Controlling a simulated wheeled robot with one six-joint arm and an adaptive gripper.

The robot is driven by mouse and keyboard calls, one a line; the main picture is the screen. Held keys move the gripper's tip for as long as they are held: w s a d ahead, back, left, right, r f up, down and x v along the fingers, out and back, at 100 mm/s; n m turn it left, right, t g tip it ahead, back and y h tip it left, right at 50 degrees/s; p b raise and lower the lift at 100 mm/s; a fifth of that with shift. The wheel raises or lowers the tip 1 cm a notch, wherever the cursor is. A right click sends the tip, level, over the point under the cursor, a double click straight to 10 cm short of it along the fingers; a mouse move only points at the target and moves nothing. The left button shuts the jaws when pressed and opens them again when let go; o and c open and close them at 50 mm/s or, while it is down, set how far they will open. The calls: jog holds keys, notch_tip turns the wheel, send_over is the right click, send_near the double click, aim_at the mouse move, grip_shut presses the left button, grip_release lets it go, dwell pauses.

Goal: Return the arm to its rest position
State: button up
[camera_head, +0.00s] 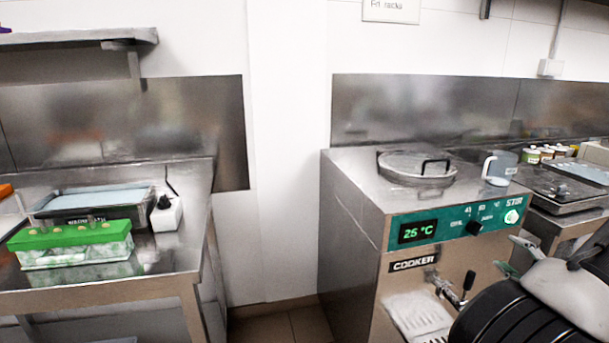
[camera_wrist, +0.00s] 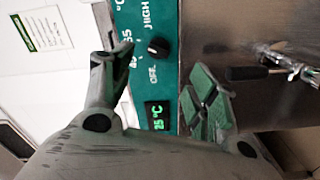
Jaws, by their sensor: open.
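My gripper (camera_wrist: 163,80) is open in the wrist view, with its two fingers apart and nothing between them. The cooker's green control panel (camera_wrist: 190,20) shows behind the fingers, with a black knob (camera_wrist: 158,47) and a green display reading 25 °C. In the head view my gripper (camera_head: 513,256) is at the lower right, in front of the steel cooker (camera_head: 350,225). I cannot tell its exact gap to the cooker front. My dark arm covers the lower right corner.
The cooker has a round lid (camera_head: 415,165) and a jug (camera_head: 499,167) on top, and a tap (camera_head: 455,292) in front. At left, a steel table (camera_head: 100,292) holds a green-lidded container (camera_head: 70,245) and a bath. A floor gap (camera_head: 275,325) lies between table and cooker.

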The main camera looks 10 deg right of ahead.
jog(key=s+a+f+n+g+y, duration=0.4)
jog(key=a+n, duration=0.4)
jog(key=n, duration=0.4)
jog(key=s+a+r+n+g+y, duration=0.5)
jog(key=s+a+n+g, duration=0.4)
jog(key=n, duration=0.9)
notch_tip(320, 180, up, 10)
jog(key=s+a+n+g+h, duration=0.15)
jog(key=n+g+h, duration=0.5)
jog(key=n, duration=1.15)
jog(key=w+a+r+n+t+h, duration=0.3)
jog(key=a+r+n+t, duration=0.3)
jog(key=a+r+n, duration=0.3)
notch_tip(320, 180, up, 2)
jog(key=shift+w+a+r+h, duration=0.2)
jog(key=shift+a+r+h, duration=0.05)
jog(key=shift+a+h, duration=0.1)
